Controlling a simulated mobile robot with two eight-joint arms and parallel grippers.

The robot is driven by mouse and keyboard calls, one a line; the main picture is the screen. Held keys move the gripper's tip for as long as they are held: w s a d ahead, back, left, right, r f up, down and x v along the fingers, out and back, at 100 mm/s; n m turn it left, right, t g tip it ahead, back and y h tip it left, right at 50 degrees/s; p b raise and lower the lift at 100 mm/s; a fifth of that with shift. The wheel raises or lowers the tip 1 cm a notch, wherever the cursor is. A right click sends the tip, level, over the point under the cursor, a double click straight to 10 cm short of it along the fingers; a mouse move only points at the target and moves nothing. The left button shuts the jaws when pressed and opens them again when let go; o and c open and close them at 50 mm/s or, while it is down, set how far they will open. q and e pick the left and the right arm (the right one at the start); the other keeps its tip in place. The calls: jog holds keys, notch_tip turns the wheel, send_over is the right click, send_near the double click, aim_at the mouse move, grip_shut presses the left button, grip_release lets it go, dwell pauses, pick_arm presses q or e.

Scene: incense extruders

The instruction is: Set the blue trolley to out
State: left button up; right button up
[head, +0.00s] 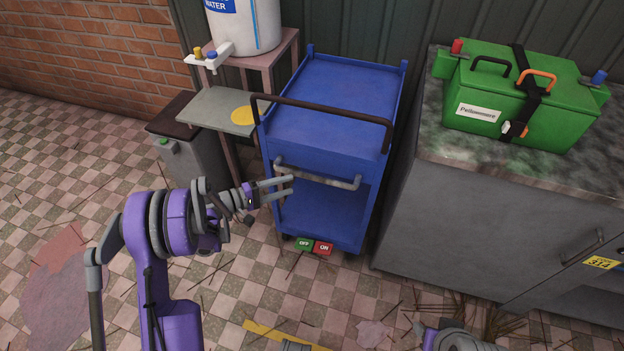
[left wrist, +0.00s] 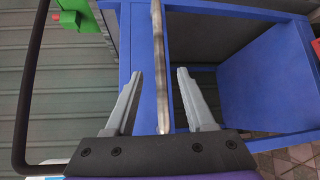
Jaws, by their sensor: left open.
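The blue trolley (head: 330,95) stands against the back wall between a small pink table and a grey cabinet. It has a dark push handle (head: 325,112) along its top front and a worn grey bar (head: 315,176) lower on its front. A green OFF pedal (head: 304,244) and a red ON pedal (head: 323,248) sit at its front foot. My left gripper (head: 292,187) is open at the left part of the grey bar. In the left wrist view the bar (left wrist: 158,60) runs between the fingers (left wrist: 158,76), apart from both. My right gripper's fingers are not visible.
The grey cabinet (head: 470,220) stands close on the right, carrying a green box (head: 525,95) labelled Pellowmere. On the left are the pink table (head: 262,60) with a white water container (head: 245,25) and a grey bin (head: 190,140). The tiled floor in front is mostly clear.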

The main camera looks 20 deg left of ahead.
aim_at(310, 179)
pick_arm(q)
jog(key=x, duration=1)
jog(key=shift+a+b, duration=0.1)
jog(key=shift+b, duration=0.2)
grip_shut()
dwell(0.9)
